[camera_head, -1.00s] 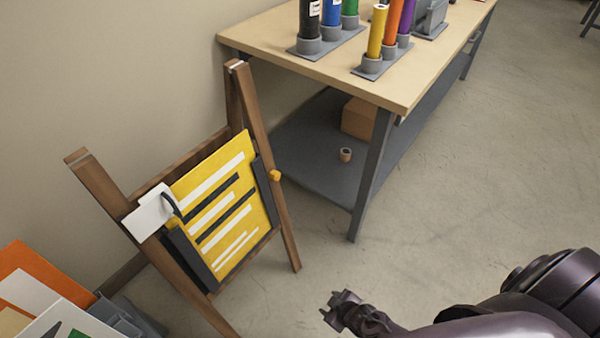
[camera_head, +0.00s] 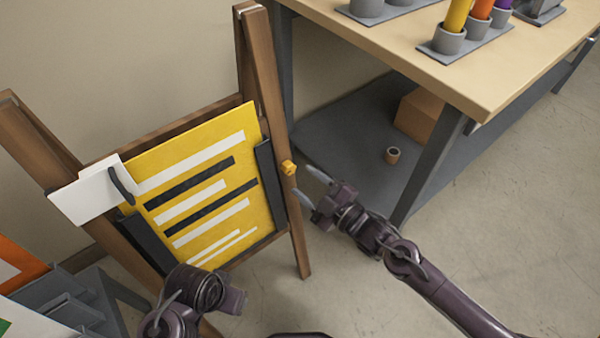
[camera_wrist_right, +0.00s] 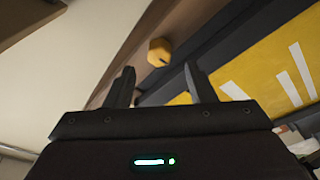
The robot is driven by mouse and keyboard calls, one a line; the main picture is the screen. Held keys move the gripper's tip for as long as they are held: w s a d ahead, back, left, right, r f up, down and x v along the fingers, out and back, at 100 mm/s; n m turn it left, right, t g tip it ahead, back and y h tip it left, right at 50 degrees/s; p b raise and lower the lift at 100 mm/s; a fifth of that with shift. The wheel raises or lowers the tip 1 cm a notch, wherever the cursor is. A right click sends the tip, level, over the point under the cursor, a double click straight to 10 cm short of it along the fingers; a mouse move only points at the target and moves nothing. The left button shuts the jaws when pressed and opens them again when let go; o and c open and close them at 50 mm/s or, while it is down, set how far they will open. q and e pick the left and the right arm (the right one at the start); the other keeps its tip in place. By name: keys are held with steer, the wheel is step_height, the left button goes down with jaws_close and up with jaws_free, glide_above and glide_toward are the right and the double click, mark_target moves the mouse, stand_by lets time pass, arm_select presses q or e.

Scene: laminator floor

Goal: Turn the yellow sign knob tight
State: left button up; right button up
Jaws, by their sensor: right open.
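The yellow sign knob (camera_head: 288,167) sits on the right side post of the wooden sign stand, at the edge of the yellow sign panel (camera_head: 200,180). My right gripper (camera_head: 312,186) is open and empty, just right of the knob and apart from it. In the right wrist view the knob (camera_wrist_right: 160,51) shows ahead of the two open fingertips (camera_wrist_right: 158,76), on the brown wooden post. My left arm's end (camera_head: 205,290) shows at the bottom, in front of the sign's lower edge; its fingers cannot be made out.
A workbench (camera_head: 480,65) with coloured rolls in grey holders stands at the right rear. Its lower shelf (camera_head: 345,130) holds a cardboard box (camera_head: 418,115) and a small roll (camera_head: 392,155). Grey racks stand at lower left.

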mark_target(292, 171)
arm_select(q)
steer(key=shift+w+d+f, duration=0.15)
steer(key=shift+w+d, duration=0.1)
steer(key=shift+d, duration=0.15)
arm_select(e)
steer(key=shift+x, duration=2.2)
steer(key=shift+f, duration=0.1)
steer(key=shift+d, duration=0.1)
steer(key=c, duration=1)
